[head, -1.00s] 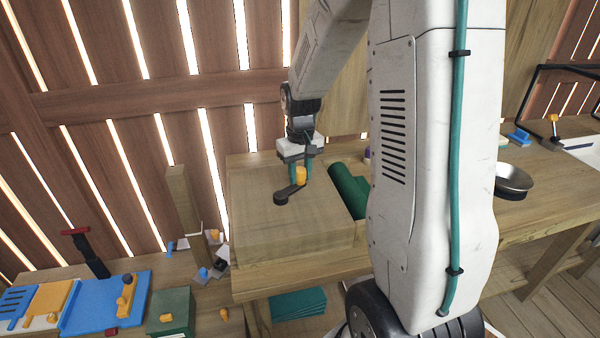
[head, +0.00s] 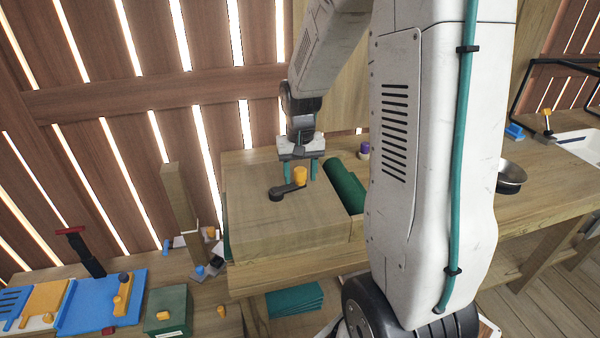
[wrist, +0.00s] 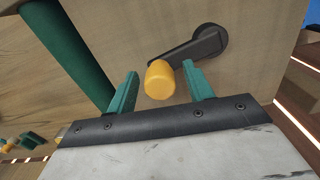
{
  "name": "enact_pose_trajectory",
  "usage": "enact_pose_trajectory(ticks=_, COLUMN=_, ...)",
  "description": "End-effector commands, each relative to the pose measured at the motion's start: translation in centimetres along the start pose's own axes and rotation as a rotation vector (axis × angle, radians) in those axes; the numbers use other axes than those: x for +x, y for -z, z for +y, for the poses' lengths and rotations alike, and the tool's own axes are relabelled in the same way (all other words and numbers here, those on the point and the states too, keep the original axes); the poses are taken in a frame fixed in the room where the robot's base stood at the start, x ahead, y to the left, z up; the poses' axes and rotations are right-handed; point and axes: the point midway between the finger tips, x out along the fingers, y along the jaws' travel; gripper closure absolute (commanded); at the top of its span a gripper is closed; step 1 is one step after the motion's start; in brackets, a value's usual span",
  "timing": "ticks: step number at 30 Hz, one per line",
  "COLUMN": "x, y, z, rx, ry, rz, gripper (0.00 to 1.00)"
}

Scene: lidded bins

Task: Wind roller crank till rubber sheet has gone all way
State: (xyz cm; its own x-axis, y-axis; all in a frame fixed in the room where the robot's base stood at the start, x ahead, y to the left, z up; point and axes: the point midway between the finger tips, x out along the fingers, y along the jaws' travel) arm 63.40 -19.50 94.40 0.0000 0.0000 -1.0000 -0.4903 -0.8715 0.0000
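The crank is a dark arm (head: 287,189) with a yellow knob (head: 300,174), on the face of a wooden box (head: 275,225). In the head view the arm points right and slightly up from its hub. My gripper (head: 301,170) is open, with one teal finger on each side of the knob. In the wrist view the knob (wrist: 160,80) stands between the fingertips with a gap on both sides. A green rubber roll (head: 344,186) lies along the box's right side. A thin green strip (head: 225,222) shows at the box's left edge; its extent is hidden.
A metal bowl (head: 511,178) and a purple-topped item (head: 364,150) stand on the bench. Blue trays (head: 95,303), a green box (head: 171,312) and small loose parts lie at lower left. Green sheets (head: 295,300) lie below the bench.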

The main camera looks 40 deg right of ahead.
Motion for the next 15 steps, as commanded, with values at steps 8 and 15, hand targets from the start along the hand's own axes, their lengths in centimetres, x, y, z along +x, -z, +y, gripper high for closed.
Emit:
enact_pose_trajectory(ticks=8, x=-1.4, y=0.1, z=0.0, rx=0.000, ry=0.000, rz=0.003, gripper=0.48)
enact_pose_trajectory(ticks=15, x=-5.5, y=0.1, z=0.0, rx=0.000, ry=0.000, rz=0.004, gripper=0.48)
